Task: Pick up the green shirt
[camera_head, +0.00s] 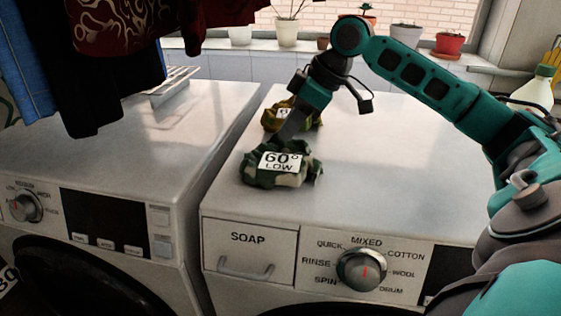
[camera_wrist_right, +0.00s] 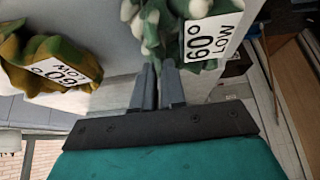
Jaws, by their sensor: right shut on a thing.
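The green shirt is a crumpled green, dark and white camouflage bundle (camera_head: 262,178) with a white "60° LOW" label. It is at the front part of the right washing machine's top. In the right wrist view the green shirt (camera_wrist_right: 153,22) is at the top middle, at the fingertips. My right gripper (camera_head: 287,138) reaches down from behind, its fingers close together and shut on the shirt's back edge. The fingers (camera_wrist_right: 158,72) also show in the right wrist view. Whether the shirt is lifted I cannot tell. My left gripper is not in view.
An olive-yellow labelled bundle (camera_head: 273,117) lies just behind the green shirt. The left washing machine (camera_head: 110,150) stands beside the right one (camera_head: 400,190). Dark clothes (camera_head: 115,75) hang at upper left. A bottle (camera_head: 535,90) and potted plants (camera_head: 287,32) are at the back.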

